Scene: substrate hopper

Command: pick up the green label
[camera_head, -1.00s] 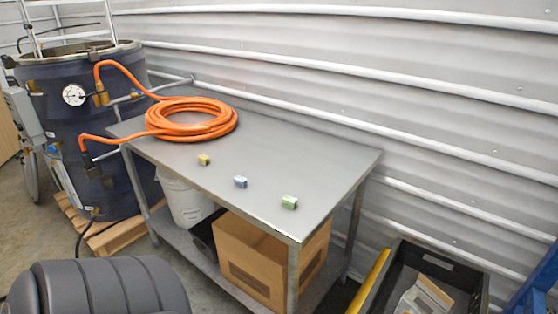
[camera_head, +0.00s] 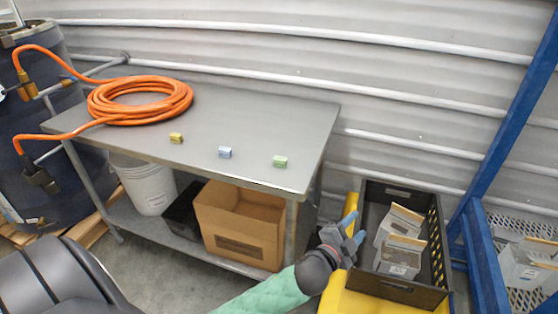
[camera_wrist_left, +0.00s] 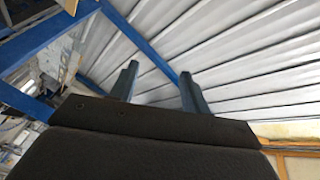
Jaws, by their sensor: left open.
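The green label (camera_head: 280,161) is a small block near the right front edge of the grey metal table (camera_head: 250,115). A blue block (camera_head: 225,152) and a yellow block (camera_head: 176,138) sit to its left, spaced along the tabletop. My left gripper (camera_head: 356,225) is open and empty, below and to the right of the label in the head view, by the black crate. In the left wrist view its two fingers (camera_wrist_left: 158,72) stand apart with nothing between them; the label is not in that view. My right gripper is not in view.
A coiled orange hose (camera_head: 140,100) lies on the table's left part. The black crate (camera_head: 398,288) holding cartons is at right, beside a blue frame (camera_head: 505,130). A cardboard box (camera_head: 240,225) sits on the lower shelf. The tabletop around the blocks is clear.

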